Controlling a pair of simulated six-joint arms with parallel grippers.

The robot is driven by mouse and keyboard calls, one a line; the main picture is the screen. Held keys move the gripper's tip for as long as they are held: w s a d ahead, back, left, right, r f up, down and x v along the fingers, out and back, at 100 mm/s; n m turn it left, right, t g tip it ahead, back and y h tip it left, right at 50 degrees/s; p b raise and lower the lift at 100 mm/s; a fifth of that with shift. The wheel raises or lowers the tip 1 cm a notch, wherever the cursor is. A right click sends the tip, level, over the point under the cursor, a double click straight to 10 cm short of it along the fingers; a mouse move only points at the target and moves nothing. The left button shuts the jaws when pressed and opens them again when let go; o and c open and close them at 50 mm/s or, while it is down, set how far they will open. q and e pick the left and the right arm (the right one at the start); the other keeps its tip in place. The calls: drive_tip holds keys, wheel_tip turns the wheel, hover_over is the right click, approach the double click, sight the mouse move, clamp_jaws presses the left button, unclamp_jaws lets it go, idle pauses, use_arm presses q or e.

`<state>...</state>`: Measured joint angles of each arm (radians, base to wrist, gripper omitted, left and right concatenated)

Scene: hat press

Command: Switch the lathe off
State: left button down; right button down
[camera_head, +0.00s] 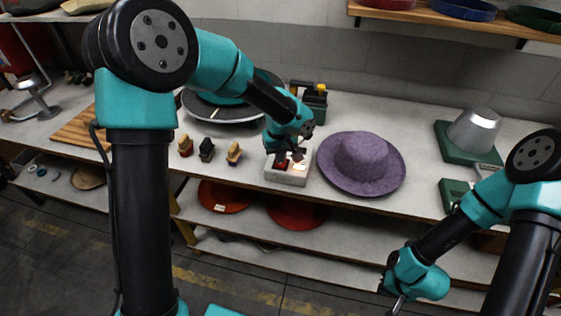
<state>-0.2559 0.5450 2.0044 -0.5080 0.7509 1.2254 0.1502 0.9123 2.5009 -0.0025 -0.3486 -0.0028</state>
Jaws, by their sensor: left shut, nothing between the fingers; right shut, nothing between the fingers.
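A small light-grey switch box (289,178) sits near the front edge of the bench, with a red part and a lit pale spot on its top. My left gripper (298,158) is shut and right over the box top; I cannot tell whether it touches a button. The lathe (222,108), a dark round plate with a headstock behind it, stands at the back, partly hidden by my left arm. My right gripper (395,306) is shut and empty, low in front of the bench at the lower right.
A purple felt hat (362,163) lies right of the box. Several small brushes (206,150) stand left of it. A green press with a metal dome (474,131) stands at the right. Orange hats (297,212) lie on the shelf below.

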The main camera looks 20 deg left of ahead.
use_arm(q)
drive_tip(key=shift+f, duration=0.75)
idle(0.6)
drive_tip(key=shift+r, duration=3.5)
